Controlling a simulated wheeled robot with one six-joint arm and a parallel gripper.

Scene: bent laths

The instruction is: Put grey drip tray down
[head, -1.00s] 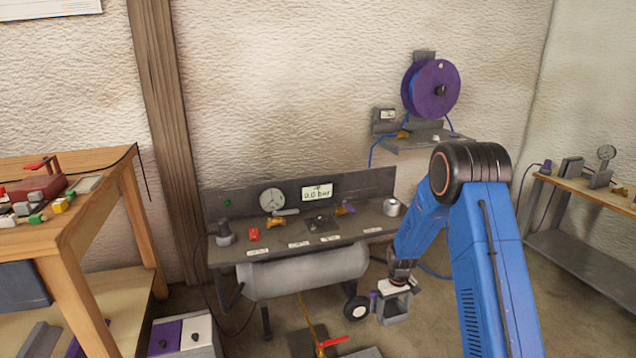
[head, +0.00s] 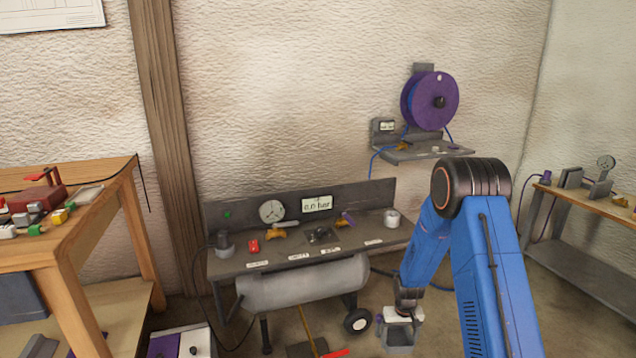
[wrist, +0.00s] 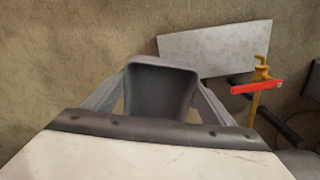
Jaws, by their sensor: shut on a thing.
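The grey drip tray (wrist: 160,92) is held between the grey fingers of my gripper (wrist: 158,78) in the wrist view. It looks like a small open box with rounded corners and a dark inside. The gripper is shut on it. In the head view my gripper (head: 400,332) hangs low over the floor, right of the compressor's wheel, below the blue arm. There the tray is hard to tell apart from the fingers. The gap between tray and floor cannot be judged.
A pale grey plate (wrist: 213,48) lies on the floor beyond the tray. A brass valve with a red lever (wrist: 257,87) stands to its right. The grey bench (head: 285,262) carries the tank (head: 305,285) and wheel (head: 358,321).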

